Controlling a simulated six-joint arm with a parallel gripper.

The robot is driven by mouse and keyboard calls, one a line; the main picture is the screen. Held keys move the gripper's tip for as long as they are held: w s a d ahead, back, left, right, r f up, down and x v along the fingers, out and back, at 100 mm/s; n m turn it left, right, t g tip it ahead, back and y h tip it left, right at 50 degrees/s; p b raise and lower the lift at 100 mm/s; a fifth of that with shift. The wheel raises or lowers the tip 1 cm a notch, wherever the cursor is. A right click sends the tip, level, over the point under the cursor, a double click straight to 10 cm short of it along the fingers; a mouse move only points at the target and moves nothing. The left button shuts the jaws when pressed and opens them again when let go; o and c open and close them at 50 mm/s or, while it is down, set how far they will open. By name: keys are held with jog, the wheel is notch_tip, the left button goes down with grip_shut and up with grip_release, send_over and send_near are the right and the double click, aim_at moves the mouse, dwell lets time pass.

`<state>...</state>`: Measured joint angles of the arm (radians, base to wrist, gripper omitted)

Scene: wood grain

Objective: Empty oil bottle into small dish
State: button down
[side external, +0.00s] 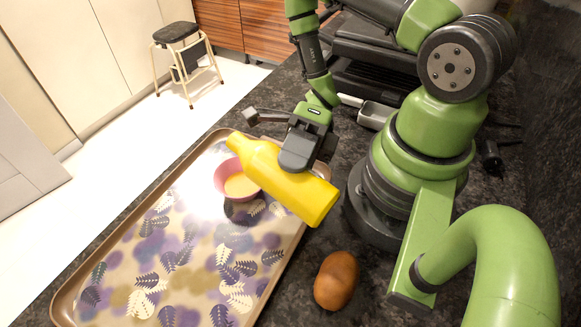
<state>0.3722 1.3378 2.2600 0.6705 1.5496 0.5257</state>
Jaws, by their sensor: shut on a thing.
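The yellow oil bottle (308,199) is held tilted on its side in the side external view, its narrow neck pointing to the upper left. My gripper (298,160) is shut on the bottle around the middle of its body. The small pink dish (223,181) stands on the patterned tray (150,245), below and beside the bottle's neck end. Yellow-orange content (240,185) shows inside the dish. The bottle covers part of the dish's upper right side. No stream from the bottle's mouth can be made out.
A brown potato-like object (336,280) lies on the dark counter right of the tray. A grey metal container (374,115) and dark appliances (365,60) stand behind. A stool (186,60) is on the floor. The tray's front part is free of objects.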

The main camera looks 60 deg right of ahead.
aim_at(271, 143)
jog(key=shift+n+h, duration=0.3)
jog(key=shift+n, duration=0.5)
jog(key=r+n, duration=0.1)
jog(key=w+n+t, duration=0.1)
jog(key=n, duration=0.1)
jog(key=shift+w+r+h, duration=0.1)
jog(key=shift+r+h, duration=0.25)
jog(key=shift+h, duration=0.05)
jog(key=n, duration=0.1)
jog(key=w+n+t, duration=0.1)
jog(key=w+r+n, duration=0.1)
jog(key=shift+d+h, duration=0.25)
jog(key=shift+h, duration=0.15)
jog(key=shift+w+n, duration=0.15)
jog(key=shift+n, duration=0.15)
